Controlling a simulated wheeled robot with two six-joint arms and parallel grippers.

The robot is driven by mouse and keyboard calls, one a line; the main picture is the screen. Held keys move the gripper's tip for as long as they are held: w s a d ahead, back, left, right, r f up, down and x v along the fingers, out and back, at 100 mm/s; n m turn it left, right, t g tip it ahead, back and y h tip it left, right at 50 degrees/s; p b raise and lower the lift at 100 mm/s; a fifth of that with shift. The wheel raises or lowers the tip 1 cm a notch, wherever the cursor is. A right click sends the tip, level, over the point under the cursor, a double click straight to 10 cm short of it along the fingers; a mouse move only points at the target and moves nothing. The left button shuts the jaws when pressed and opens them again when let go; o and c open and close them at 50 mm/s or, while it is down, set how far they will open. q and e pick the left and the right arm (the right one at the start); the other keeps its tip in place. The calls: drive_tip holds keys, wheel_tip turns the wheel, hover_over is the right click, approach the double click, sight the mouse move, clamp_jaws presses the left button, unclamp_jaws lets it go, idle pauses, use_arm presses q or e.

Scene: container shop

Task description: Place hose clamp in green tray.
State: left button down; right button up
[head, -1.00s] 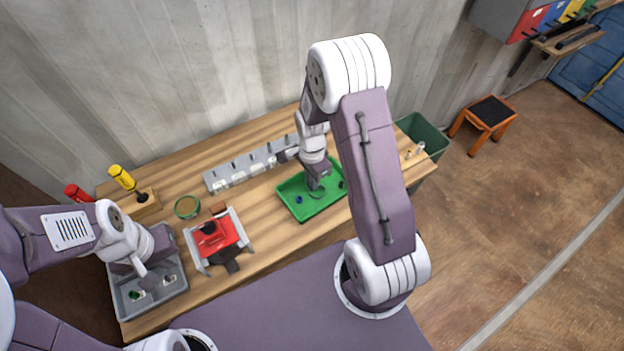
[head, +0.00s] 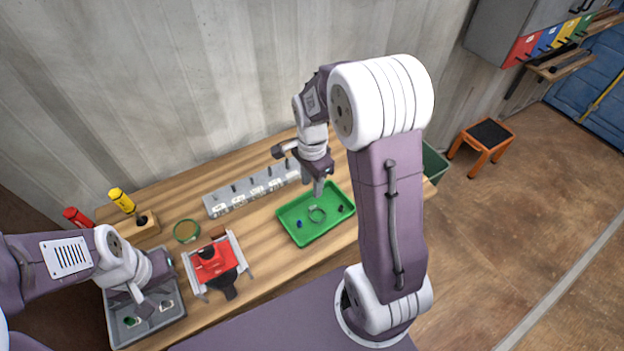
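The hose clamp, a thin ring (head: 317,215), lies in the green tray (head: 306,241), near its middle. A small blue piece and a small dark piece also lie in this tray. My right gripper (head: 314,187) is just above the clamp at the tray's back edge, apart from it. Its fingers look parted, with nothing between them. My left gripper (head: 143,301) hangs over the grey bin (head: 152,337) at the front left. Its fingers are too small and overlapped to tell whether they are open.
A red fixture (head: 214,262) stands left of the green tray, with a round green-rimmed dish (head: 187,231) behind it. A grey slotted rack (head: 245,192) lies along the back. Yellow and red screwdrivers stand at the back left. A dark green bin (head: 434,163) is at the right.

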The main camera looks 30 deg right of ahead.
drive_tip(key=s+a+n+t, duration=0.1)
drive_tip(key=s+a+n, duration=0.3)
drive_tip(key=s+n, duration=0.6)
drive_tip(key=n, duration=0.6)
drive_tip(key=shift+f, duration=0.35)
drive_tip(key=shift+s+a, duration=0.1)
